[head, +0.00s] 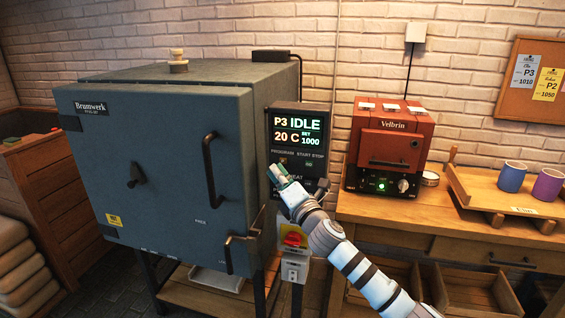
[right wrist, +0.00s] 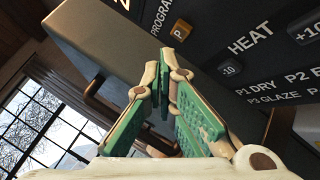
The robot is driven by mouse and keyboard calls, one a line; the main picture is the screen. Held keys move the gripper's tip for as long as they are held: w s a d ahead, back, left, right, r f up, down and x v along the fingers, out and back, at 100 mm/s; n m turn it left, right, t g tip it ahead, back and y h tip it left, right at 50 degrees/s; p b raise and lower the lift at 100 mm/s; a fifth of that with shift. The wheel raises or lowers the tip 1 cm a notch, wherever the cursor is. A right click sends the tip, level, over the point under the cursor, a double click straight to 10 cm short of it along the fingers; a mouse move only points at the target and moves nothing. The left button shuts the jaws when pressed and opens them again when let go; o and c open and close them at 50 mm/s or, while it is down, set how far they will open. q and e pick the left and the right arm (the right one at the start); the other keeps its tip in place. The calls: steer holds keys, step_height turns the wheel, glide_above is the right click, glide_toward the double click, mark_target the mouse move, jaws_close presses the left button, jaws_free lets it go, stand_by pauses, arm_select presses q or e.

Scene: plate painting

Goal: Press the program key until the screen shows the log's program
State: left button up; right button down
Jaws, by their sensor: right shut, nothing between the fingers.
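The kiln's control panel (head: 298,122) is on the right side of the big grey kiln (head: 165,160). Its screen (head: 297,130) reads P3 IDLE, 20 C, SET 1000. The program key (head: 283,161) sits under the word PROGRAM; in the right wrist view it is an orange key marked P (right wrist: 180,29). My right gripper (head: 275,171) is shut and empty just below the key in the head view. In the right wrist view its fingertips (right wrist: 163,62) are below the key, and a gap shows between them and it. My left gripper is not in view.
A green start key (head: 309,163) is right of the program key; a -10 heat key (right wrist: 229,69) is lower on the panel. The kiln handle (head: 209,170) stands out at left. A red kiln (head: 391,145) stands on the bench. Cards reading P3 (head: 524,72) and P2 (head: 548,84) are pinned up.

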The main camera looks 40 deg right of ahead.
steer(key=s+a, duration=0.1)
steer(key=s+a+p, duration=0.1)
steer(key=a, duration=0.1)
steer(key=shift+s+a, duration=0.3)
stand_by(0.6)
